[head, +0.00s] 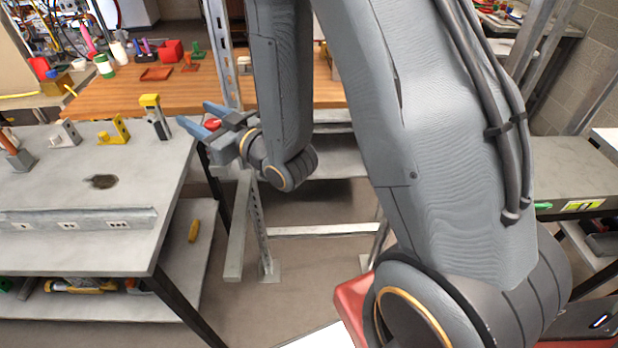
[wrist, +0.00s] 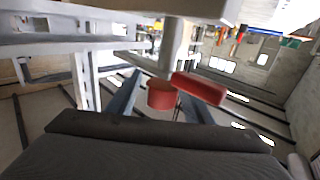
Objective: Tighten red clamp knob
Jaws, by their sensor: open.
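The red clamp knob (wrist: 161,96) is a short red cylinder under a grey post in the wrist view, with a red bar (wrist: 199,88) at its right. A bit of red (head: 212,124) also shows between the fingers in the head view. My gripper (wrist: 160,100) is open, its blue fingers on either side of the red cylinder. The red bar overlaps the right finger's tip. I cannot tell whether either finger touches the knob. In the head view my gripper (head: 201,115) reaches left, beside the grey table's right edge.
A grey table (head: 60,190) at the left holds yellow and grey blocks near its back. A wooden bench (head: 150,95) behind carries red, green and purple items. A grey metal frame (head: 256,225) stands below my gripper. A lower shelf (head: 185,265) runs under the grey table.

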